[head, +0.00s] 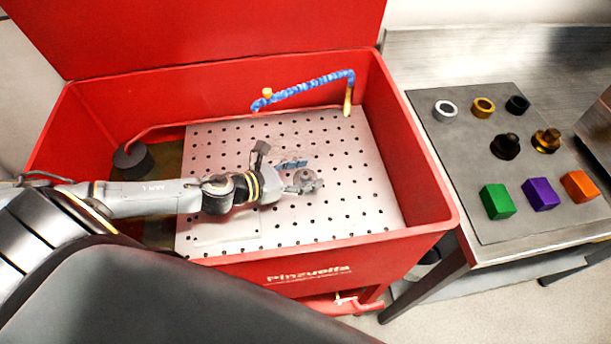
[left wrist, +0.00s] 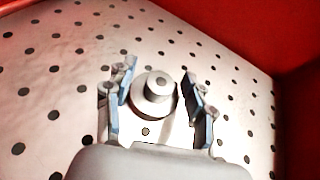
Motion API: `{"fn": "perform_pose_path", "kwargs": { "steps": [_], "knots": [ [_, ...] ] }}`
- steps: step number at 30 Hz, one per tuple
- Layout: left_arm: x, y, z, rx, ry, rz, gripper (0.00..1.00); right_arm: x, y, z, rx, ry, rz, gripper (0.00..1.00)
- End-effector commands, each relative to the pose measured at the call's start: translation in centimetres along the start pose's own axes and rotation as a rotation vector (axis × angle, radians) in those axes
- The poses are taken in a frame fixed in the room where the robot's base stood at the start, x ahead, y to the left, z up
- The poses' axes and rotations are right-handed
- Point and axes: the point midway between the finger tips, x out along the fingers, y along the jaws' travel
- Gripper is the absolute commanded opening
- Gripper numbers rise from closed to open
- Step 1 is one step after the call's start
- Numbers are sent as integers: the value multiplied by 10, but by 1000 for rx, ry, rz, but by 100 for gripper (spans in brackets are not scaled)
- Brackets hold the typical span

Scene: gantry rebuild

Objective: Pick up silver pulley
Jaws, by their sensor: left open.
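The silver pulley (head: 309,180) sits on the perforated plate (head: 362,203) inside the red wash basin. It also shows in the left wrist view (left wrist: 155,94) as a round stepped disc with a smaller raised hub. My left gripper (head: 297,178) reaches in from the left, low over the plate. In the left wrist view its two blue-padded fingers (left wrist: 158,80) are spread, one on each side of the pulley. Gaps show between pulley and pads, more clearly on the right. My right gripper is not in view.
The basin's red walls (head: 424,170) surround the plate. A blue hose (head: 305,90) arches at the back, and a dark round part (head: 132,160) stands at the left. On the right table, a grey mat (head: 455,165) holds rings, a black pulley (head: 506,146), a gold pulley (head: 546,141) and coloured blocks.

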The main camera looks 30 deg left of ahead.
Motion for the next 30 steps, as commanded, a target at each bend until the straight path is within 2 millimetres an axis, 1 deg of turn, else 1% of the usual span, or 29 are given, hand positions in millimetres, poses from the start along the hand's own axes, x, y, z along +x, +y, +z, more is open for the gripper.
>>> {"fn": "perform_pose_path", "kwargs": {
  "steps": [8, 11, 12, 14, 15, 16, 17, 26, 29, 30],
  "knots": [
    [2, -1, 0, 0, 1, -1, 54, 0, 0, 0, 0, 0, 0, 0],
    [2, 0, 0, 0, 0, -1, 36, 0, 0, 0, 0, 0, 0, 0],
    [2, 0, 0, 0, 0, -1, 28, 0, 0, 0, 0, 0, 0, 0],
    [2, 0, -1, -1, 1, -1, 16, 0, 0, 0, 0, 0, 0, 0],
    [2, 0, -1, -1, 1, -1, 7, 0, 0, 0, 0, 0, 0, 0],
    [2, 0, -1, -1, 2, -1, 1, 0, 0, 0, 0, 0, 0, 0],
    [2, 0, -1, -1, 2, -1, 0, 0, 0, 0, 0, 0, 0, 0],
    [1, -1, 0, -1, 2, -2, 0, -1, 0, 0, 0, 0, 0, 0],
    [-3, 0, 11, 1, 0, -2, 0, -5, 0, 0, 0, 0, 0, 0],
    [-5, 0, 18, 4, -1, -1, 0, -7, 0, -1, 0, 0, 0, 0]
  ]
}}
